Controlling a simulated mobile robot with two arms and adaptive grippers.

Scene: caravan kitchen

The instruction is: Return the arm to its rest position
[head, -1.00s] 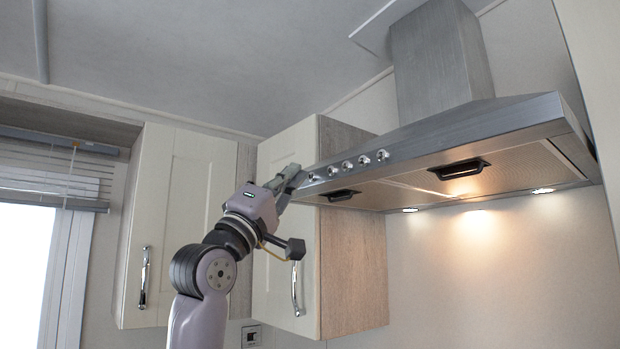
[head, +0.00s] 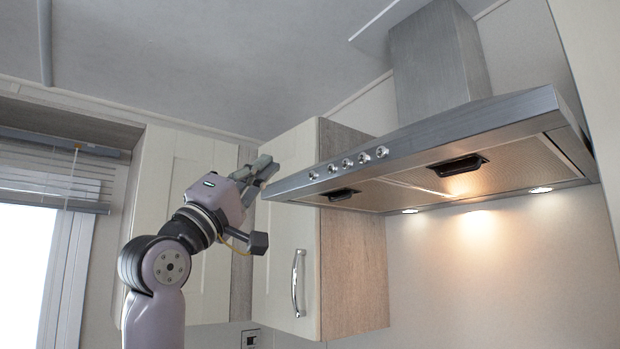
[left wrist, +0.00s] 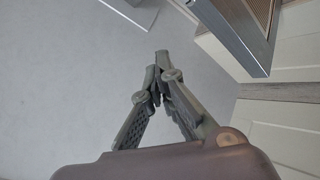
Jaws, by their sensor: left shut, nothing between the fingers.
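My left gripper (head: 266,170) is raised in front of the wall cupboards, just left of the range hood's (head: 440,150) left end. It points up and to the right, apart from the hood's row of knobs. In the left wrist view the left gripper (left wrist: 160,68) has its fingertips together, with nothing held. My left arm is bent at the elbow and comes up from the bottom left of the head view. My right gripper is not in view.
A cupboard (head: 285,230) with a metal handle stands behind and right of the arm. Another cupboard (head: 210,290) is behind the arm. A window with a blind (head: 55,180) is at the left. The hood edge also shows in the left wrist view (left wrist: 240,40). The hood lights are on.

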